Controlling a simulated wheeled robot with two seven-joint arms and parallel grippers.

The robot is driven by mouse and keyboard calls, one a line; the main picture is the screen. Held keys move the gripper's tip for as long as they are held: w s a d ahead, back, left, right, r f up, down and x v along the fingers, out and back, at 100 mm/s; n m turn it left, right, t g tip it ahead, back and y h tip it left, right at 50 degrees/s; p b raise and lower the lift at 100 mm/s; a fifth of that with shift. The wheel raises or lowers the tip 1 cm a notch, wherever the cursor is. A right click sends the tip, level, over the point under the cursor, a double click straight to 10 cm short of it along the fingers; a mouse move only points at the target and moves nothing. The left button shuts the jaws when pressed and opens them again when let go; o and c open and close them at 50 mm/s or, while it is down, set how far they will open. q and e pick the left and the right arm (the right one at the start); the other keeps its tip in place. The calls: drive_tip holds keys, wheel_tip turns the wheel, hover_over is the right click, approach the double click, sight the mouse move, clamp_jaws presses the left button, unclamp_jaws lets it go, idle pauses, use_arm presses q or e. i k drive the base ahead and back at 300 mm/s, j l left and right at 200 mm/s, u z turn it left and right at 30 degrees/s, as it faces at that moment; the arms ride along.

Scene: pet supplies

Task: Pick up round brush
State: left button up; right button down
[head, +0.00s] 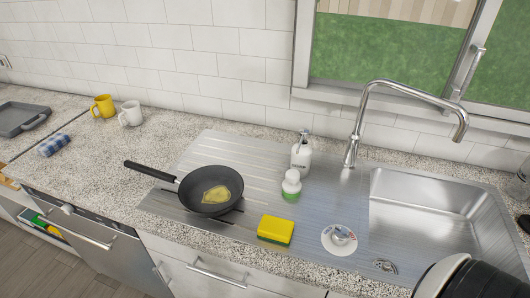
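A small white object with a rounded top and a green base (291,186) stands upright on the steel drainboard, in front of a white pump bottle; it looks like the round brush. Nothing is touching it from above. A white and black rounded part at the bottom right corner looks like a link of my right arm. Neither of my grippers shows in the head view.
A white pump bottle (301,156) stands behind the brush. A black pan (211,190), a yellow-green sponge (275,230) and a white dish with a small cup (340,238) surround it. The tap (352,150) and sink basin (420,205) are right.

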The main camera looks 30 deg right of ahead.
sight(292, 187)
drive_tip(key=z, duration=1.25)
